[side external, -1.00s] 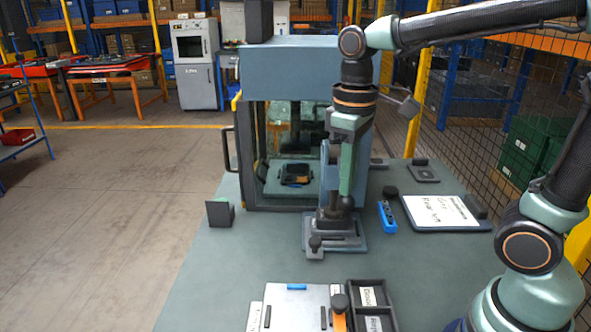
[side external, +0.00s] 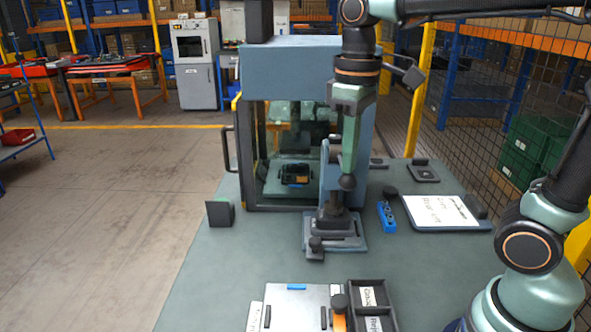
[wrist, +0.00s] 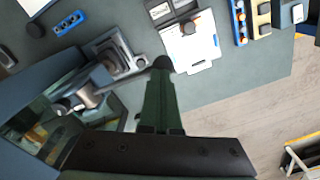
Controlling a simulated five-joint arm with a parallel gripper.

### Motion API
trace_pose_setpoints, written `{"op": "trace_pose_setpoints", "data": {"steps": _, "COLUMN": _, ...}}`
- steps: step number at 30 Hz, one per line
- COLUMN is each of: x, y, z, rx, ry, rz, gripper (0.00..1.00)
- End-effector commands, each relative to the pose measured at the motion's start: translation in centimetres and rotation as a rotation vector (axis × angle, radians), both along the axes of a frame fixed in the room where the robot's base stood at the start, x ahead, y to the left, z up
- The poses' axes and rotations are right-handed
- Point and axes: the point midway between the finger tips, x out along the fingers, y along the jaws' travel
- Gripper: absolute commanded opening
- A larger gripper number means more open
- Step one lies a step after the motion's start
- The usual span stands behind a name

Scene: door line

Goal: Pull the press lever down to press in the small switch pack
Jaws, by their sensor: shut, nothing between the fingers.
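The press (side external: 329,170) stands on the bench in front of the blue cabinet, with a tall grey column and a flat base; it also shows in the wrist view (wrist: 118,58). A dark round knob (side external: 315,243) sits low at the front of its base; I cannot tell whether it is the lever's end. My gripper (side external: 347,182) is shut and empty, pointing down just right of the column, above the base. Its green fingers and dark tip show in the wrist view (wrist: 162,62). I cannot make out the small switch pack at the press.
The blue cabinet (side external: 300,60) has a glass front with a black and orange part (side external: 294,175) inside. A blue strip (side external: 387,216) and a white sheet (side external: 440,211) lie right of the press. Trays (side external: 368,288) stand in front. The bench's left front is clear.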

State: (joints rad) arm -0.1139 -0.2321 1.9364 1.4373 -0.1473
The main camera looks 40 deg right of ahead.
Motion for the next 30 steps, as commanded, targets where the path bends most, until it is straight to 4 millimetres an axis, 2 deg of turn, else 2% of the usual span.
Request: {"op": "trace_pose_setpoints", "data": {"steps": 30, "x": 0.0, "y": 0.0, "z": 7.4, "rx": 0.0, "ry": 0.0, "rz": 0.0, "gripper": 0.0}}
